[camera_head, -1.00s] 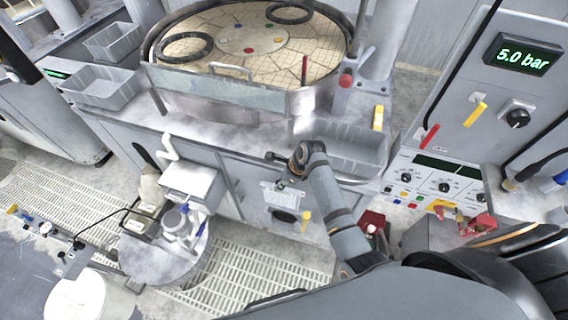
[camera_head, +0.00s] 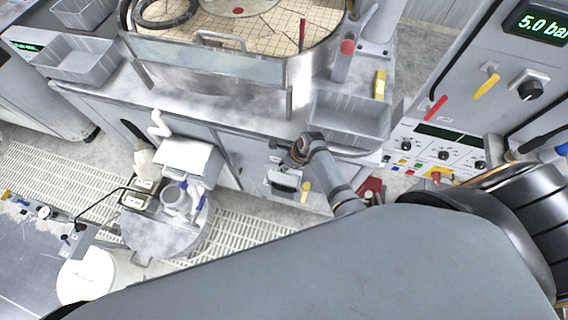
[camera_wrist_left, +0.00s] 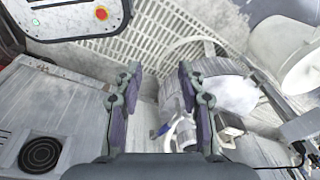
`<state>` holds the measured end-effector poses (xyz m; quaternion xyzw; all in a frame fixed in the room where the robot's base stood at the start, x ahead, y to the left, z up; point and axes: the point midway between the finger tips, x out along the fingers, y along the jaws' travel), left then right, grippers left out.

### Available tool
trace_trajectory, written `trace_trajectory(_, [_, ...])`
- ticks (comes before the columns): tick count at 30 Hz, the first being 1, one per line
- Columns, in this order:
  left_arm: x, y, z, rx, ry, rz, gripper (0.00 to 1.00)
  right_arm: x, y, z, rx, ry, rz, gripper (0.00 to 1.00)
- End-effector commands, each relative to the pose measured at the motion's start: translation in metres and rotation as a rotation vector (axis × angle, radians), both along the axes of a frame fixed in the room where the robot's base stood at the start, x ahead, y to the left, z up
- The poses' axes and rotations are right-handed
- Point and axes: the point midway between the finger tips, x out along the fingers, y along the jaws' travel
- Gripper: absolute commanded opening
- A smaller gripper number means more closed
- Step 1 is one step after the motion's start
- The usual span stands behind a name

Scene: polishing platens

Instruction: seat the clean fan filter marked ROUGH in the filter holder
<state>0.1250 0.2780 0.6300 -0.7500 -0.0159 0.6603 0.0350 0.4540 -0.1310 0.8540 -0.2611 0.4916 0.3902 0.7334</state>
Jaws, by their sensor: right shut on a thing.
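My right gripper (camera_head: 287,152) is shut on a small pale grey plate (camera_head: 284,179), likely the fan filter, in the head view. It holds the plate by its upper edge at the front of the grey cabinet. The plate stands over the dark fan opening there, which I take as the filter holder, and hides much of it. A yellow handle (camera_head: 306,191) sits just right of it. No ROUGH marking is readable, and I cannot tell how deep the plate sits. My left gripper (camera_wrist_left: 162,88) is open and empty in the left wrist view.
Above the cabinet stand the polishing platen basin (camera_head: 215,68) and a grey bin (camera_head: 350,118). A control panel (camera_head: 440,150) is at right. A round stool-like table (camera_head: 165,230) with bottles stands left, over floor grating (camera_head: 60,175). A large grey arm part of mine covers the lower right.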

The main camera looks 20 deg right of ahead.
Motion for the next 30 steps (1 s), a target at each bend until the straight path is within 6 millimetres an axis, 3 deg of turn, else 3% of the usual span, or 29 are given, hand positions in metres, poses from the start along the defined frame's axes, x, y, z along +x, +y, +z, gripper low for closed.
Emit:
trace_trajectory(3, [-0.004,0.0,-0.013,0.0,0.007,0.001,0.4,0.001,0.0,-0.017,0.0,0.0,0.0,0.0])
trace_trajectory(9, [-0.021,0.001,-0.022,0.001,0.032,0.001,0.4,0.001,0.0,-0.03,0.0,-0.001,0.0,0.0])
trace_trajectory(30, [-0.017,0.002,-0.017,0.003,0.025,0.0,0.4,0.0,0.0,-0.029,0.0,0.0,0.0,0.0])
